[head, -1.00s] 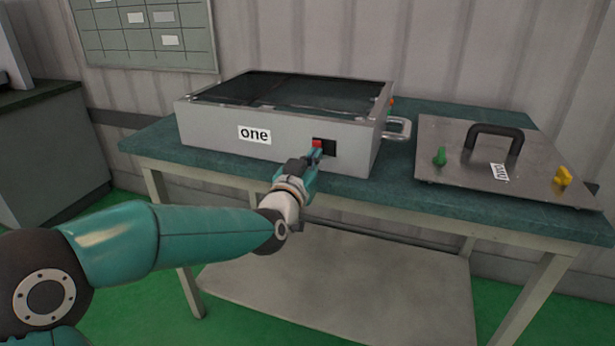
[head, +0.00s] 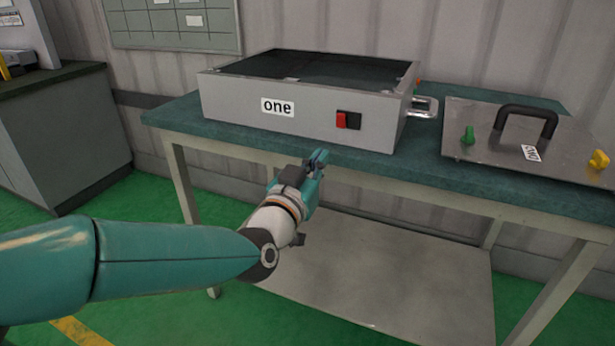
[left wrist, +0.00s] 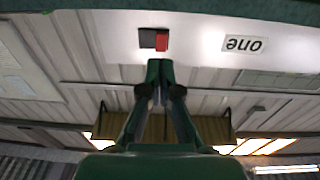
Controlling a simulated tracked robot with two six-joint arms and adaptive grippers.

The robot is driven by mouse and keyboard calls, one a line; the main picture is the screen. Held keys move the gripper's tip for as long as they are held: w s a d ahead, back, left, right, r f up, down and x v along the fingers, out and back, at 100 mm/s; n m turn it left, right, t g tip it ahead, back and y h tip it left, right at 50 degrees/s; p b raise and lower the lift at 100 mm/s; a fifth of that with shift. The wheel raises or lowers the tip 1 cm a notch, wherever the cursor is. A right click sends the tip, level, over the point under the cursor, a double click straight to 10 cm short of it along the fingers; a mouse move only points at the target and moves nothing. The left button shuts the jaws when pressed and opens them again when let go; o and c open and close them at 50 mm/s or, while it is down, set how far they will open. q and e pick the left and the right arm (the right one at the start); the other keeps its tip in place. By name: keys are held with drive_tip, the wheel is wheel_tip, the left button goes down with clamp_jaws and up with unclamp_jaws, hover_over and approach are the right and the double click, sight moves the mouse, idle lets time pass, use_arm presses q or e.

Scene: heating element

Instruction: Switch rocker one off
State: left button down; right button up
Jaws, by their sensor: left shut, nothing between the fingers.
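The grey box (head: 318,122) labelled "one" stands on the green-topped table. On its front is a rocker switch (head: 348,120) with a red left part and a black right part in the head view. The rocker also shows in the left wrist view (left wrist: 154,39), upside down, just beyond the fingertips. My left gripper (head: 319,157) is shut and empty, in front of and below the rocker, apart from it. In the left wrist view its fingers (left wrist: 159,66) meet. My right gripper is not in view.
A metal side handle (head: 427,106) sticks out from the box. The space before the table front is free.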

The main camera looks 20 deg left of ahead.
use_arm(q)
drive_tip(key=s, duration=0.4)
drive_tip(key=shift+a+f, duration=0.15)
drive_tip(key=shift+f, duration=0.1)
